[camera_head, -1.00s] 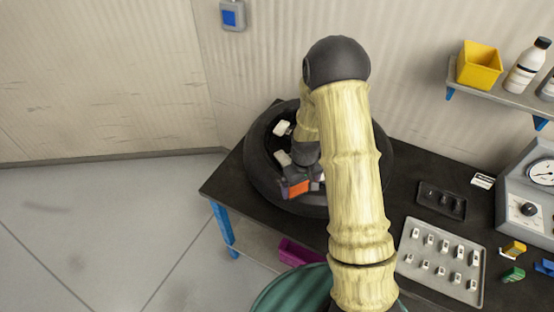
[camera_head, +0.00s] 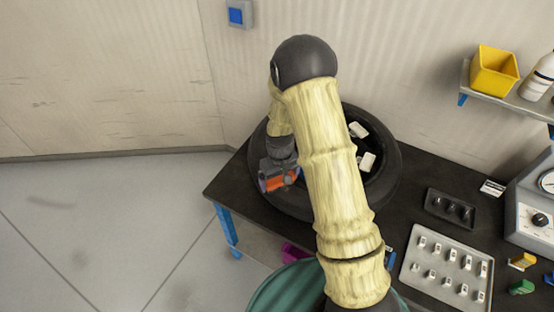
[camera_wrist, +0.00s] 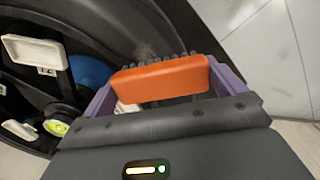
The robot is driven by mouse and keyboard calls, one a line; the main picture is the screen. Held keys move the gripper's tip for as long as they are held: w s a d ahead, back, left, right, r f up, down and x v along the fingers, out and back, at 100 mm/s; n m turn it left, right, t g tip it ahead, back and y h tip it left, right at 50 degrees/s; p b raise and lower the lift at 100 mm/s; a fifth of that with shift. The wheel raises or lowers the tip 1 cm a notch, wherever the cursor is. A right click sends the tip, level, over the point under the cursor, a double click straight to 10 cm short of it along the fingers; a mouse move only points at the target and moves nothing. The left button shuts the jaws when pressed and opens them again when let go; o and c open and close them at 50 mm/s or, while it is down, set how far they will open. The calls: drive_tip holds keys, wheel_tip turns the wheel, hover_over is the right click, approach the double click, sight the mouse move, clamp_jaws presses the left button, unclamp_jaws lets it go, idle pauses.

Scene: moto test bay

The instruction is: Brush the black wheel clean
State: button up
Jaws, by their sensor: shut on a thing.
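The black wheel (camera_head: 384,188) lies flat on the dark table, partly covered by my arm in the head view. Pale blocks show inside its ring. My gripper (camera_head: 278,176) is over the wheel's left side. In the wrist view, its purple fingers are shut on an orange brush (camera_wrist: 160,80), whose dark bristles point at the wheel (camera_wrist: 118,28). A brownish smudge (camera_wrist: 145,50) shows on the wheel just beyond the bristles. I cannot tell whether the bristles touch the wheel.
A grey tray of small parts (camera_head: 408,270) and a small black tray (camera_head: 433,209) lie right of the wheel. A grey gauge box (camera_head: 520,212) stands at far right. A shelf holds a yellow bin (camera_head: 493,70). Open floor (camera_head: 100,230) is at left.

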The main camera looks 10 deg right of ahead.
wheel_tip(320, 180, up, 4)
drive_tip(key=shift+d+r+p, duration=0.15)
drive_tip(key=shift+r+p, duration=0.1)
drive_tip(key=shift+p, duration=1)
drive_tip(key=shift+a+r+p, duration=0.2)
drive_tip(key=shift+r+p, duration=0.2)
drive_tip(key=shift+r, duration=0.1)
drive_tip(key=shift+a+r+p, duration=0.15)
drive_tip(key=shift+r+p, duration=0.2)
drive_tip(key=shift+r, duration=0.15)
drive_tip(key=shift+d+r+p, duration=0.15)
drive_tip(key=shift+r+p, duration=0.45)
drive_tip(key=shift+r, duration=0.3)
